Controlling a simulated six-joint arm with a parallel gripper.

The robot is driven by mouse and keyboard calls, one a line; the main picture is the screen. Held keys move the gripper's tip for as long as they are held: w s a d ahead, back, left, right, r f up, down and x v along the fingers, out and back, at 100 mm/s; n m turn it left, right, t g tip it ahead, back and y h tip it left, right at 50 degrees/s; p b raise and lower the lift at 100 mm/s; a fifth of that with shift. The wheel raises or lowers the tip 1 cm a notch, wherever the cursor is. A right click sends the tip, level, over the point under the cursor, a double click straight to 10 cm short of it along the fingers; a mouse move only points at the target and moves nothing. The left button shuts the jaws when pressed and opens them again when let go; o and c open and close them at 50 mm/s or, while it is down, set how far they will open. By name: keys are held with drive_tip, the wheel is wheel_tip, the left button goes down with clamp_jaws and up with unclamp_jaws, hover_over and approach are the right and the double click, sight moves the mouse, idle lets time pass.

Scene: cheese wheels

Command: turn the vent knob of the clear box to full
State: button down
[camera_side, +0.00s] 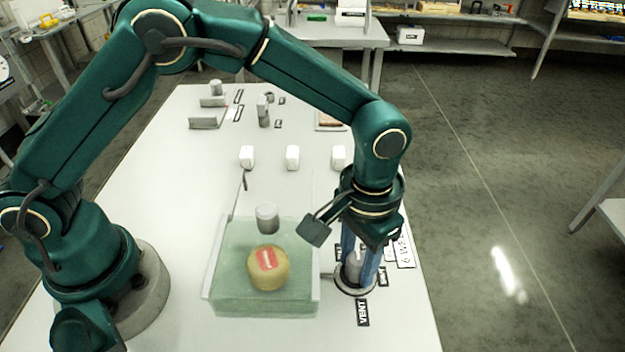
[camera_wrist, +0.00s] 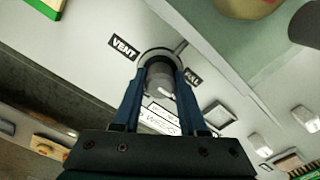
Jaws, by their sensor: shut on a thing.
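The clear box (camera_side: 225,285) stands on the white table with a yellow cheese wheel (camera_side: 268,269) with a red label inside. The grey vent knob (camera_side: 354,267) sits on a round dial to the right of the box, beside a black VENT label (camera_side: 363,312). In the wrist view the knob (camera_wrist: 160,80) is between the blue fingers of my gripper (camera_wrist: 160,90). My gripper (camera_side: 358,275) points straight down and is shut on the knob. A FULL label (camera_wrist: 193,78) lies right of the dial in the wrist view. The knob's pointer is hard to make out.
A grey cylinder handle (camera_side: 267,217) stands above the box lid. Three white blocks (camera_side: 292,157) stand in a row behind the box. Grey fittings (camera_side: 207,118) with black labels are at the far end. The table's left middle is clear.

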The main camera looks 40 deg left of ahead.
sight(359, 258)
drive_tip(key=n, duration=0.5)
drive_tip(key=shift+r+n, duration=0.1)
drive_tip(key=shift+n, duration=0.3)
idle(0.4)
drive_tip(key=shift+c, duration=2.2)
unclamp_jaws()
drive_tip(key=shift+r, duration=2.55)
